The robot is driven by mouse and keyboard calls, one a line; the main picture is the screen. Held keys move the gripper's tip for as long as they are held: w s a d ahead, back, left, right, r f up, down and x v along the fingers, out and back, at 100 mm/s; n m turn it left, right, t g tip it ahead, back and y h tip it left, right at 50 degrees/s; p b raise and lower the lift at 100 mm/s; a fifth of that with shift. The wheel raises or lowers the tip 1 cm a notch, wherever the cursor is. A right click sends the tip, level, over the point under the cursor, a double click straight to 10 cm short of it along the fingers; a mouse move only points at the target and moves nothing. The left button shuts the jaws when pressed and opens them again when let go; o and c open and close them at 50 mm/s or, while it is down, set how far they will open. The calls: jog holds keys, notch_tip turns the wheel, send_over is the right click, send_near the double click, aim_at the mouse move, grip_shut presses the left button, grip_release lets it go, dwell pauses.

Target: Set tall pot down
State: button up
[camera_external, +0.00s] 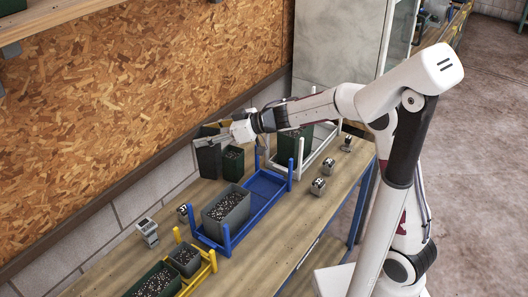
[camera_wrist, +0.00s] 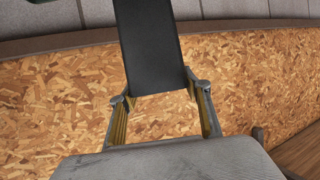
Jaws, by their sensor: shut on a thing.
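The tall pot (camera_external: 208,158) is dark grey and looks upright, near the back edge of the table by the wall. My gripper (camera_external: 226,136) is shut on its upper part. In the wrist view the dark pot (camera_wrist: 152,50) sits between the two fingertips of my gripper (camera_wrist: 161,95). Its far end runs out of the top of that picture. I cannot tell whether its base touches the table. Its contents are hidden.
A small dark green pot (camera_external: 233,162) stands close to the right of the tall pot. A blue rack (camera_external: 266,184) holds a grey pot (camera_external: 226,208). A white rack (camera_external: 318,150) holds a green pot (camera_external: 294,146). A yellow rack (camera_external: 207,268) and several small numbered blocks (camera_external: 318,186) are also on the table.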

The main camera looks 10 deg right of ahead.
aim_at(206, 162)
jog(key=shift+s+a+f, duration=0.15)
jog(key=shift+a+f, duration=0.25)
jog(key=shift+a, duration=0.3)
jog(key=shift+f, duration=3.1)
jog(key=shift+f, duration=2.05)
jog(key=o, duration=1.6)
jog(key=shift+r, duration=0.2)
